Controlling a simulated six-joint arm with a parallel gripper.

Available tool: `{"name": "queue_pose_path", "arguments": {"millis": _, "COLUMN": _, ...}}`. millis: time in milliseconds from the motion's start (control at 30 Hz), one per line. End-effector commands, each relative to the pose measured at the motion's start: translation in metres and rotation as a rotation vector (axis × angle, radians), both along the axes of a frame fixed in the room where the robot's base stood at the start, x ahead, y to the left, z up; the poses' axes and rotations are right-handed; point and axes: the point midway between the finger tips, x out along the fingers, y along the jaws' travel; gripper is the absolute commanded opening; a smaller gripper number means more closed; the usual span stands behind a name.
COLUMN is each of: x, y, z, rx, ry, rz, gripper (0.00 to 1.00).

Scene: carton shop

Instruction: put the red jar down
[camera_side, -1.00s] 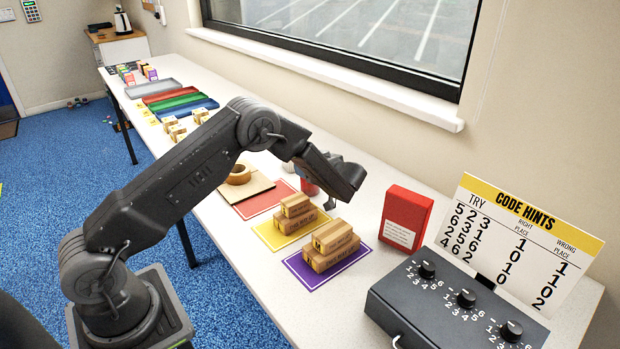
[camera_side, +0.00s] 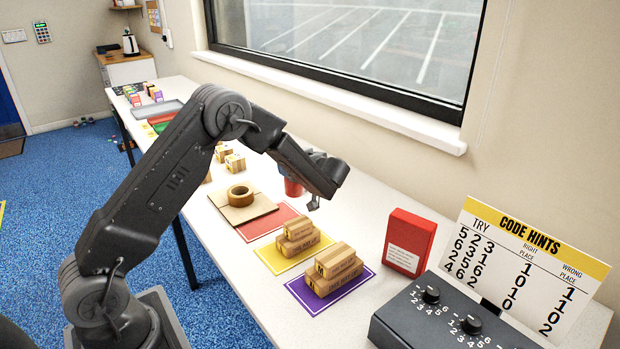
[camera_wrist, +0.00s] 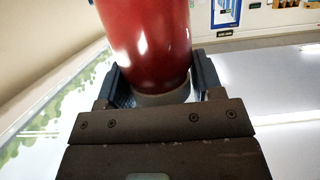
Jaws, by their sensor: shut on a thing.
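My gripper (camera_side: 314,203) is shut on the red jar, over the far side of the long white table. The red jar (camera_side: 293,187) shows only in part in the side view, mostly hidden behind my wrist. In the wrist view the glossy red jar (camera_wrist: 148,40) fills the upper middle, its pale end between the two fingers (camera_wrist: 160,92). I cannot tell whether it touches the table.
Cartons stand on a purple mat (camera_side: 301,292) and a yellow mat (camera_side: 262,257). A tape roll (camera_side: 240,195) lies on cardboard by a red mat (camera_side: 288,213). A red box (camera_side: 409,243), a dial box (camera_side: 385,323) and a hint board (camera_side: 560,300) stand at right.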

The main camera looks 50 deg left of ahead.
Motion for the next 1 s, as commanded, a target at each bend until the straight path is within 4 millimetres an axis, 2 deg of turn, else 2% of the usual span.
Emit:
{"name": "queue_pose_path", "arguments": {"millis": 33, "x": -0.008, "y": 0.008, "z": 0.008, "rx": 0.002, "ry": -0.002, "rz": 0.003, "gripper": 0.28}}
{"name": "queue_pose_path", "arguments": {"millis": 233, "x": -0.032, "y": 0.029, "z": 0.027, "rx": 0.001, "ry": -0.002, "rz": 0.002, "gripper": 0.28}}
{"name": "queue_pose_path", "arguments": {"millis": 367, "x": -0.041, "y": 0.038, "z": 0.034, "rx": 0.001, "ry": -0.001, "rz": -0.001, "gripper": 0.28}}
{"name": "queue_pose_path", "arguments": {"millis": 467, "x": -0.04, "y": 0.042, "z": 0.039, "rx": 0.002, "ry": -0.003, "rz": -0.026, "gripper": 0.28}}
{"name": "queue_pose_path", "arguments": {"millis": 567, "x": -0.024, "y": 0.042, "z": 0.044, "rx": 0.001, "ry": -0.004, "rz": -0.116, "gripper": 0.28}}
{"name": "queue_pose_path", "arguments": {"millis": 667, "x": 0.005, "y": 0.035, "z": 0.051, "rx": 0.002, "ry": -0.001, "rz": -0.279, "gripper": 0.28}}
{"name": "queue_pose_path", "arguments": {"millis": 800, "x": 0.047, "y": 0.013, "z": 0.056, "rx": 0.002, "ry": 0.002, "rz": -0.552, "gripper": 0.28}}
{"name": "queue_pose_path", "arguments": {"millis": 1000, "x": 0.077, "y": -0.019, "z": 0.051, "rx": 0.001, "ry": 0.003, "rz": -0.828, "gripper": 0.28}}
